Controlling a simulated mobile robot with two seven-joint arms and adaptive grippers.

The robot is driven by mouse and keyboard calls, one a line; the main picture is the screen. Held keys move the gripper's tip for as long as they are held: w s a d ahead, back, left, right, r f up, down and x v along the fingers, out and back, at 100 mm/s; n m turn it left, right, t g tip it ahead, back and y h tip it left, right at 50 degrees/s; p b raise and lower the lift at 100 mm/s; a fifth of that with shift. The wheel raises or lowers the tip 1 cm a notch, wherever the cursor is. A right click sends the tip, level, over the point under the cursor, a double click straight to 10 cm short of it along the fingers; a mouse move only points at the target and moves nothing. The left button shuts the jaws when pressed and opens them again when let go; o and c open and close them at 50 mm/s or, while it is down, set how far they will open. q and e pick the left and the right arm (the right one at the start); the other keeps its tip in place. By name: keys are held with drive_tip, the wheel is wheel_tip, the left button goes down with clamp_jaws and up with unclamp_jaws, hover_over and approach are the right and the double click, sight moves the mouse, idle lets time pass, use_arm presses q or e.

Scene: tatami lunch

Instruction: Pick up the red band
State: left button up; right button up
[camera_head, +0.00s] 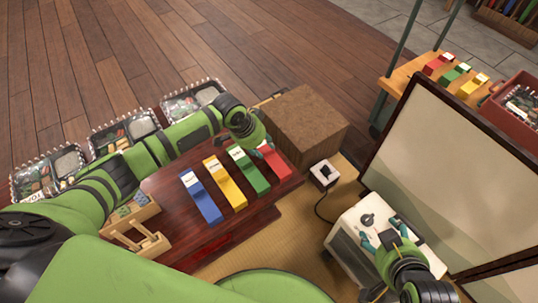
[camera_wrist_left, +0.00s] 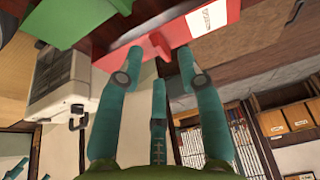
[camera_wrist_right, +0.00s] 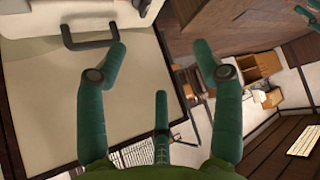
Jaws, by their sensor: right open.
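The red band (camera_head: 274,163) lies at the right end of the row of coloured bands on the dark red low table (camera_head: 165,190). It has a white label. My left gripper (camera_head: 257,148) is at the far end of the red band, its fingers partly hiding it. In the left wrist view the red band (camera_wrist_left: 215,25) passes by the fingertips of my left gripper (camera_wrist_left: 160,55), which are part-way apart. I cannot tell whether they press on it. My right gripper (camera_head: 383,238) is open and empty over a white-topped cabinet (camera_head: 352,222); the right wrist view shows its fingers (camera_wrist_right: 160,50) spread.
Green (camera_head: 248,170), yellow (camera_head: 225,184) and blue (camera_head: 201,196) bands lie beside the red one. A brown block (camera_head: 303,125) stands behind the table's right end. A wooden rack (camera_head: 135,225) is at the left. A framed screen (camera_head: 440,140) stands at the right.

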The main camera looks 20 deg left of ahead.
sight(269, 155)
use_arm(q)
drive_tip(key=b+x, duration=0.1)
drive_tip(key=x, duration=0.1)
drive_tip(key=shift+w+f, duration=0.1)
drive_tip(key=shift+f, duration=0.2)
drive_tip(key=shift+d, duration=0.1)
use_arm(e)
drive_tip(key=w+a+r+t+y, duration=0.1)
drive_tip(key=w+a+r+t, duration=0.2)
drive_tip(key=w+r+t, duration=0.1)
wheel_tip(269, 155, up, 2)
drive_tip(key=shift+w+r+n+t, duration=0.2)
drive_tip(key=shift+w+n+t, duration=0.2)
drive_tip(key=shift+w, duration=0.25)
use_arm(q)
drive_tip(key=c, duration=0.7)
